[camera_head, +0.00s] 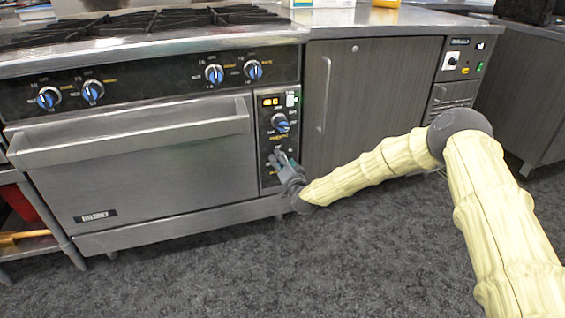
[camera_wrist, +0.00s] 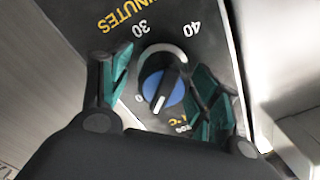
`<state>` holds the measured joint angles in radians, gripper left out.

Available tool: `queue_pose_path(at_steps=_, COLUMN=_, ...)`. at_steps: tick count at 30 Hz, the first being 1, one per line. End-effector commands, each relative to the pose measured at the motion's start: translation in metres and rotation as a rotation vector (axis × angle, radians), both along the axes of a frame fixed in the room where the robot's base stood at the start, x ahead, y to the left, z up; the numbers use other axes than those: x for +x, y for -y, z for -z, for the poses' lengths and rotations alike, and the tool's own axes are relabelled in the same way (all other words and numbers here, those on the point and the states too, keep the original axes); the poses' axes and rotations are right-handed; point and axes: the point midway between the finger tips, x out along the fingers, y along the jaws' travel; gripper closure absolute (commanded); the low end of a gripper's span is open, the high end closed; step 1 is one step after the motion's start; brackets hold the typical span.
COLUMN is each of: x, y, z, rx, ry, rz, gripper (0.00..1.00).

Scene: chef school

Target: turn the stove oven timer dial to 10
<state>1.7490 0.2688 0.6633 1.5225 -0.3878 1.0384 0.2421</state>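The timer dial (camera_wrist: 163,86), a black knob with a blue face and white pointer line, sits between my fingers in the wrist view. The panel's lettering is upside down there, with "MINUTES", 30 and 40 above the dial and a °C label below. The pointer slants down and slightly left, near a "0" mark. My gripper (camera_wrist: 160,88) is open, green pads on both sides of the dial; whether either touches it I cannot tell. In the head view my gripper (camera_head: 279,157) is at the oven's control panel (camera_head: 267,152) and hides this dial. Another blue dial (camera_head: 280,122) shows above it.
The oven door with its long bar handle (camera_head: 135,137) is left of the panel, and a grey cabinet (camera_head: 352,105) is to the right. Several stove knobs (camera_head: 93,91) line the upper front. The carpet in front (camera_head: 220,265) is clear.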

Motion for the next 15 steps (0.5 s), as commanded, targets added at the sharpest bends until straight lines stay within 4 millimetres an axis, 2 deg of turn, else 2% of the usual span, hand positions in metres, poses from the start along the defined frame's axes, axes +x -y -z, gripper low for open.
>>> queue_pose_path(at_steps=8, x=-0.002, y=0.0, z=0.0, rx=0.0, ry=0.0, rz=-0.001, gripper=0.38)
queue_pose_path(at_steps=11, x=-0.008, y=0.002, z=-0.001, rx=0.0, ry=0.0, rz=-0.001, gripper=0.38)
queue_pose_path(at_steps=15, x=-0.027, y=0.009, z=-0.001, rx=0.001, ry=-0.002, rz=-0.001, gripper=0.38)
